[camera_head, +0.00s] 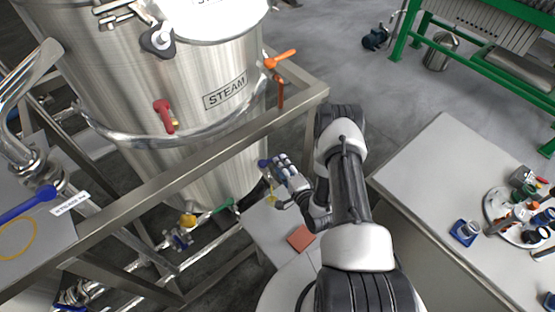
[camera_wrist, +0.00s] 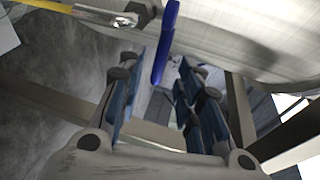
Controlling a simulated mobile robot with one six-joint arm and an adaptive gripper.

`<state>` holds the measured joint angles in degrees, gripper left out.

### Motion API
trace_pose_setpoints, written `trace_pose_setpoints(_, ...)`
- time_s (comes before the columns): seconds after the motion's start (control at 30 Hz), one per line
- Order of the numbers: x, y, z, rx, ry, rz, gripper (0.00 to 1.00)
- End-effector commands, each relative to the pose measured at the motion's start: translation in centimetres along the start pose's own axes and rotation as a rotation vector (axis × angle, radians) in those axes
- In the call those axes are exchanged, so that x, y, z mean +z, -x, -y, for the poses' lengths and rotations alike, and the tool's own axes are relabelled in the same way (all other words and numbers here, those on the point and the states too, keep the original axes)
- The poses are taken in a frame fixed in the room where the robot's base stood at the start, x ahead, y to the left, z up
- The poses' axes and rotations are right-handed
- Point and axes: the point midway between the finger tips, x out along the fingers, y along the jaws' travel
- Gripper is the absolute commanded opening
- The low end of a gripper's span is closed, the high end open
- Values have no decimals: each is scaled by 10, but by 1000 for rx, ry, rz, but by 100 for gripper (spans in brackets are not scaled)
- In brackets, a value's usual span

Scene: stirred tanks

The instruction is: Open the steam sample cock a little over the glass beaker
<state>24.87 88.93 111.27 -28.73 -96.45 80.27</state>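The steel tank labelled STEAM (camera_head: 224,93) fills the left of the head view. A small blue handle (camera_head: 263,163) shows by its lower side, at my gripper (camera_head: 281,167). In the wrist view a blue lever (camera_wrist: 166,42) stands between the fingertips of my gripper (camera_wrist: 160,75). The fingers are apart, with a gap on both sides of the lever. A metal fitting (camera_wrist: 130,16) lies just beyond. I cannot tell for sure that this lever is the steam sample cock. A small yellowish item (camera_head: 271,198) is below the gripper; I cannot tell whether it is the glass beaker.
A steel frame rail (camera_head: 180,158) runs in front of the tank. An orange-handled valve (camera_head: 281,60) and a red handle (camera_head: 164,115) are higher up. A brown square pad (camera_head: 301,238) lies on a pale bench below. A grey table (camera_head: 440,190) stands right.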

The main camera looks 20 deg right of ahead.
Motion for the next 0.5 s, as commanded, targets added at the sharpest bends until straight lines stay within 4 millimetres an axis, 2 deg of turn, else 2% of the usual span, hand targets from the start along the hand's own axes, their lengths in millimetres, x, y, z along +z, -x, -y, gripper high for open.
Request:
trace_pose_setpoints(0.03, -2, 12, -1, 4, -4, -4, 33)
trace_pose_setpoints(0.2, -1, 44, -1, 2, -3, -4, 33)
trace_pose_setpoints(0.33, -1, 60, -1, 2, -1, -1, 33)
trace_pose_setpoints(0.5, 0, 68, 0, 0, 0, 0, 33)
